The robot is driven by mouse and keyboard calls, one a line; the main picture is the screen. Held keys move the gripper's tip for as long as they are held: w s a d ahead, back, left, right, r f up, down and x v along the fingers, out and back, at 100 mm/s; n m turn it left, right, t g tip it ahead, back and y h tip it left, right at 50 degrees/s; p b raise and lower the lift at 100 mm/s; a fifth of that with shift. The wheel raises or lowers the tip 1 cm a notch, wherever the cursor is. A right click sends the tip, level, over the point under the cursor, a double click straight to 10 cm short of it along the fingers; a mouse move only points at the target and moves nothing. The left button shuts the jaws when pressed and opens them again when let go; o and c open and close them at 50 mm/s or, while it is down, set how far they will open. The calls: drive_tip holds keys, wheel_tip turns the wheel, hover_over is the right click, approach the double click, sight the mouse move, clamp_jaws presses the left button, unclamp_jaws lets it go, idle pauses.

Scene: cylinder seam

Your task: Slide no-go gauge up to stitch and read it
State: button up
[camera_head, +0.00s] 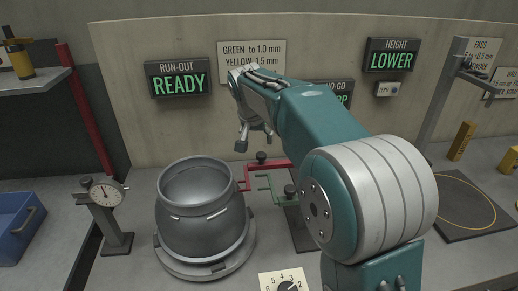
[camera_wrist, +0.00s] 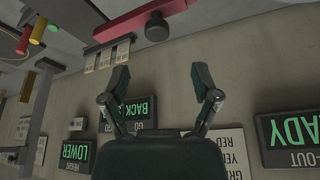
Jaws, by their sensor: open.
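A grey metal cylinder (camera_head: 190,235), open at the top, stands on a round base. Short pale marks, apparently stitches (camera_head: 183,216), show on its side. A red gauge arm (camera_head: 268,165) and a green gauge arm (camera_head: 258,190) reach toward its right side from a stand; the red one is likely the no-go gauge. Whether either touches the cylinder is unclear. My gripper (camera_head: 255,137) is open and empty, above and behind the cylinder's right rim. In the wrist view my gripper (camera_wrist: 161,78) has spread fingers, with the red arm (camera_wrist: 120,30) and its black knob (camera_wrist: 157,27) beyond them.
The no-go display (camera_wrist: 137,108) shows BACK, partly hidden. The run-out display (camera_head: 178,80) reads READY and the height display (camera_head: 390,57) LOWER. A dial gauge (camera_head: 107,195) stands left of the cylinder. A numbered dial card (camera_head: 272,283) lies in front.

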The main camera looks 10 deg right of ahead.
drive_tip(key=v, duration=0.4)
drive_tip(key=shift+a, duration=0.1)
drive_tip(key=shift+s, duration=0.1)
drive_tip(key=s+d+f+n+y, duration=0.1)
drive_tip(key=s+d+f+n, duration=0.1)
drive_tip(key=s, duration=1.4)
drive_tip(key=s+d+f+n+t, duration=0.1)
drive_tip(key=s+d+f, duration=0.4)
drive_tip(key=s, duration=1.2)
drive_tip(key=shift+n+t+y, duration=0.3)
drive_tip(key=shift+n+y, duration=0.1)
drive_tip(key=shift+n, duration=0.3)
